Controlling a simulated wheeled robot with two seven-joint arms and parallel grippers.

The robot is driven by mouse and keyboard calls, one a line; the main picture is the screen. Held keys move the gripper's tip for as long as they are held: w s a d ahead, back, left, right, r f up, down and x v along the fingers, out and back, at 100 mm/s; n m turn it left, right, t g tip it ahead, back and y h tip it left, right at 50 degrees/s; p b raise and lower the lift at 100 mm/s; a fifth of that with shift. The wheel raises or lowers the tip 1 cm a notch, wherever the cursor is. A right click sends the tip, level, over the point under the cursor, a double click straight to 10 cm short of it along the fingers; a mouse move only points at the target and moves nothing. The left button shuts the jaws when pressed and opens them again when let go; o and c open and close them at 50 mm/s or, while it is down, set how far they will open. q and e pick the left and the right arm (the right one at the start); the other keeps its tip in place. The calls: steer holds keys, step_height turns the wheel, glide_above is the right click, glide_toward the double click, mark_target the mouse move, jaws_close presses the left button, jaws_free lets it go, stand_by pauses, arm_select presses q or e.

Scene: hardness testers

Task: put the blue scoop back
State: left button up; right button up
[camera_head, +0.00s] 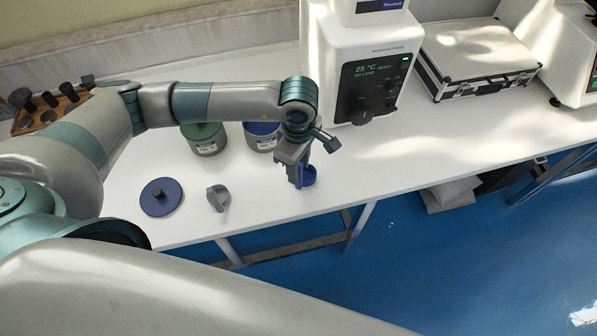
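The blue scoop (309,177) is at the fingertips of my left gripper (297,172), over the front part of the white table. The gripper looks shut on it, though the fingers hide part of the scoop. A grey jar with a blue top (262,140) stands just behind and left of the gripper, its upper part partly hidden by my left arm. A round blue lid (160,200) with a dark knob lies flat on the table at the left. My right gripper is out of view.
A jar with a green top (206,142) stands left of the blue one. A small grey object (218,198) lies near the table's front edge. A white tester (360,60) stands behind right, with a silver case (478,62) beyond. The white table (430,130) is clear at right.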

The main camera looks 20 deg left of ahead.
arm_select(q)
step_height(320, 180, up, 8)
steer(key=b, duration=0.3)
steer(key=shift+r, duration=0.65)
